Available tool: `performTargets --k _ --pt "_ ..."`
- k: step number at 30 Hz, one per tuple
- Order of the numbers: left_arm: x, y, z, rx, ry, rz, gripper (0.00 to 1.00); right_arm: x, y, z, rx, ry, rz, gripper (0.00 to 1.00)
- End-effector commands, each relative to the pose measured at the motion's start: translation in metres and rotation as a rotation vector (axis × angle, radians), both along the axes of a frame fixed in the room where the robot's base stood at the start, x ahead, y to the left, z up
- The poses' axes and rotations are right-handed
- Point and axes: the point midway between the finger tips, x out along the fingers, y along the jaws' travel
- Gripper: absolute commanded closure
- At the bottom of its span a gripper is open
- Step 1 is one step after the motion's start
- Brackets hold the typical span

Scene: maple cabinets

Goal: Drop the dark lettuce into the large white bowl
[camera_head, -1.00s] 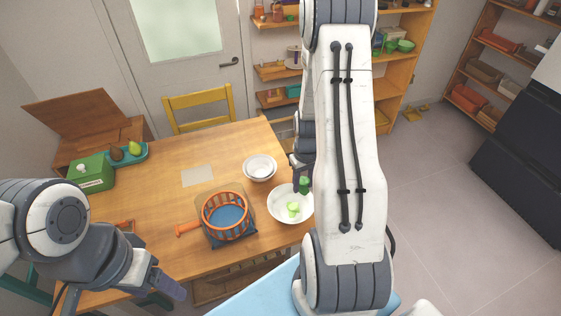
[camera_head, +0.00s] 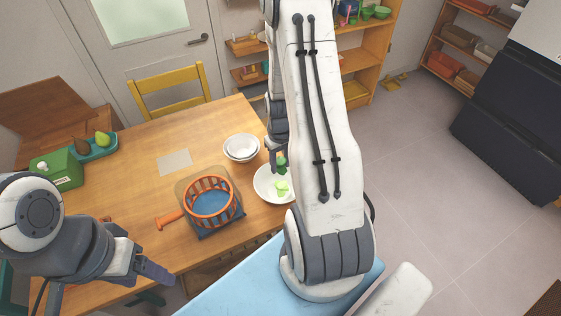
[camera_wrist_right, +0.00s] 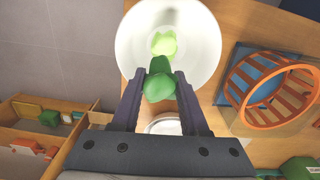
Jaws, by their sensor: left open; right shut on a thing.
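The dark lettuce (camera_wrist_right: 158,82) is a dark green leafy piece between the fingers of my right gripper (camera_wrist_right: 159,78), which is shut on it. In the head view the dark lettuce (camera_head: 281,161) shows at the far edge of the large white bowl (camera_head: 264,187). In the right wrist view the bowl (camera_wrist_right: 205,45) lies just beyond the fingertips, with light green lettuce (camera_wrist_right: 164,43) inside it. The light green lettuce also shows in the head view (camera_head: 282,187). My arm hides the bowl's right side. My left gripper (camera_head: 150,277) is open and empty near the table's front edge.
Small stacked white bowls (camera_head: 241,148) stand behind the large bowl. A green box (camera_head: 58,170) and a teal tray (camera_head: 92,150) with pears are at the far left.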

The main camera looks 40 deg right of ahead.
Motion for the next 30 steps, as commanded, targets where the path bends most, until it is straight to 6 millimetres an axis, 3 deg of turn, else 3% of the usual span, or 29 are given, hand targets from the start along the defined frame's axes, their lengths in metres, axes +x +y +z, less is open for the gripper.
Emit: performTargets --k 6,7,9,10,21,26,30 --pt "0.0 0.0 0.0 0.0 0.0 0.0 0.33 0.0 -0.001 0.0 0.0 -0.001 -0.002 1.0" --pt "0.0 0.0 0.0 0.0 0.0 0.0 0.33 -0.001 -0.001 0.0 0.0 0.0 -0.002 0.52" --pt "0.0 0.0 0.0 0.0 0.0 0.0 0.33 -0.001 -0.001 0.0 0.0 0.0 -0.002 0.26" --pt "0.0 0.0 0.0 0.0 0.0 0.0 0.33 -0.001 -0.001 0.0 0.0 0.0 -0.002 0.21" --pt "0.0 0.0 0.0 0.0 0.0 0.0 0.33 0.0 -0.002 0.004 -0.001 -0.002 -0.003 0.21" --pt "0.0 0.0 -0.003 0.0 0.0 0.0 0.33 0.0 -0.002 0.026 -0.003 -0.006 -0.003 0.21" --pt "0.0 0.0 -0.005 0.0 0.0 0.0 0.33 0.001 -0.002 0.055 -0.004 -0.007 -0.003 0.21"
